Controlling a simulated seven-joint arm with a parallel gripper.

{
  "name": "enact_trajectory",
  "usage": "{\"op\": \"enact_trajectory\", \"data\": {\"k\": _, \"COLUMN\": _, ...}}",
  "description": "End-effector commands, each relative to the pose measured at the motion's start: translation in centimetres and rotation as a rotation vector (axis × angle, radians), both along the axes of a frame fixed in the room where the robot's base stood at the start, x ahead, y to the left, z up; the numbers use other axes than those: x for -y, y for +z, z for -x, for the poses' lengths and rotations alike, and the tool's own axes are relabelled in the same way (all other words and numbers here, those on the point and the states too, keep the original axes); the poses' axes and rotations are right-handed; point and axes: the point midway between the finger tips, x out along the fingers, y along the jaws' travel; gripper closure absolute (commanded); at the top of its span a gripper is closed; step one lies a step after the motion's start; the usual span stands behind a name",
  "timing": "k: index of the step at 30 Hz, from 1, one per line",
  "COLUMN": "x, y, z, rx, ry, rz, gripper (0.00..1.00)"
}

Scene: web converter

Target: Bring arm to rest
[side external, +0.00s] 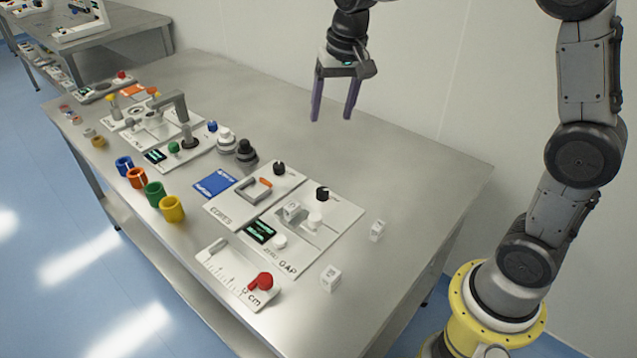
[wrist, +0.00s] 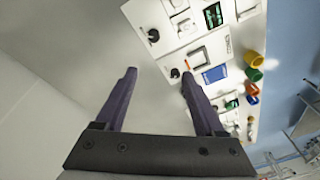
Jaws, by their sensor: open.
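My gripper (side external: 333,112) is raised well above the back of the steel table (side external: 430,165), near the wall. Its two dark purple fingers are apart with nothing between them, and they point downward. In the wrist view my gripper (wrist: 160,80) also shows open and empty, with the table far beyond the fingertips and the device panels to the right. The arm reaches in from the right side, where its yellow base stands beside the table.
White panels marked GAP (side external: 330,235) and CORES (side external: 225,212) lie on the table. Two white cubes (side external: 330,278) (side external: 377,230) sit at the right, and coloured cups (side external: 172,208) stand along the front. A ruler plate (side external: 225,270) with a red knob is nearby. The table's back strip is clear.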

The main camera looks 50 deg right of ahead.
Motion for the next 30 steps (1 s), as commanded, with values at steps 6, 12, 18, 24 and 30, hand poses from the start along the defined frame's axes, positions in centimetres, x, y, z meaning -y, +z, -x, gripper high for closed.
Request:
{"op": "enact_trajectory", "data": {"k": 6, "x": -1.4, "y": 5.5, "z": 8.1, "rx": 0.147, "ry": 0.101, "rz": 0.029, "gripper": 0.29}}
{"op": "enact_trajectory", "data": {"k": 12, "x": -2.3, "y": 6.3, "z": 16.1, "rx": 0.255, "ry": 0.234, "rz": 0.074, "gripper": 0.29}}
{"op": "enact_trajectory", "data": {"k": 18, "x": -2.7, "y": 3.3, "z": 22.9, "rx": 0.317, "ry": 0.393, "rz": 0.134, "gripper": 0.29}}
{"op": "enact_trajectory", "data": {"k": 24, "x": -2.7, "y": -0.4, "z": 25.3, "rx": 0.277, "ry": 0.528, "rz": 0.173, "gripper": 0.29}}
{"op": "enact_trajectory", "data": {"k": 30, "x": -2.7, "y": -0.1, "z": 25.1, "rx": 0.285, "ry": 0.564, "rz": 0.188, "gripper": 0.29}}
